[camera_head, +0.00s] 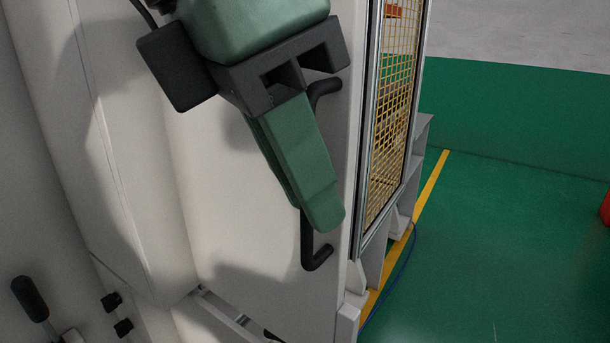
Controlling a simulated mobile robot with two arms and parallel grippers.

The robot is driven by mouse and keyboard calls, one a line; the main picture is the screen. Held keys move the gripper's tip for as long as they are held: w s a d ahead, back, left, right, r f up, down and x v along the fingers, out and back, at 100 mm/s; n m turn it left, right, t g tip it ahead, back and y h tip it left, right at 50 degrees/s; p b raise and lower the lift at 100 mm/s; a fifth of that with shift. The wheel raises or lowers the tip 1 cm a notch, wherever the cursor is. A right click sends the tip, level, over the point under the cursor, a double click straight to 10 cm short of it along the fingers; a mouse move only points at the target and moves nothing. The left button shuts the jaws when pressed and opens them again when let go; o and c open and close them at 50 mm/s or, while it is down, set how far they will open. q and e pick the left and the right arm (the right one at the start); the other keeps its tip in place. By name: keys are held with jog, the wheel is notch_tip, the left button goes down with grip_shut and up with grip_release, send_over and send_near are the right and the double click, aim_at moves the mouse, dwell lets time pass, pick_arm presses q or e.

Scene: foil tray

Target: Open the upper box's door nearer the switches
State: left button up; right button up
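A white door panel (235,210) with a black bar handle (318,258) fills the middle of the head view. My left gripper (318,215) reaches down from the top, its green fingers lying over the handle. The fingers are close together, and the handle seems to run between them; its middle is hidden by the near finger. The handle's upper bend and lower end show beyond the fingers. Whether the door stands ajar is hard to tell. Black switches (117,314) sit at the lower left. My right gripper is not in view.
A black-knobbed lever (30,298) stands at the lower left. A yellow mesh panel in a metal frame (388,110) is right of the door. A blue cable (402,270) lies near its foot. Green floor with a yellow line (431,185) is open at the right.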

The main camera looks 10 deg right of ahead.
pick_arm(q)
jog(key=v, duration=0.7)
jog(key=shift+r, duration=0.35)
jog(key=shift+a, duration=0.15)
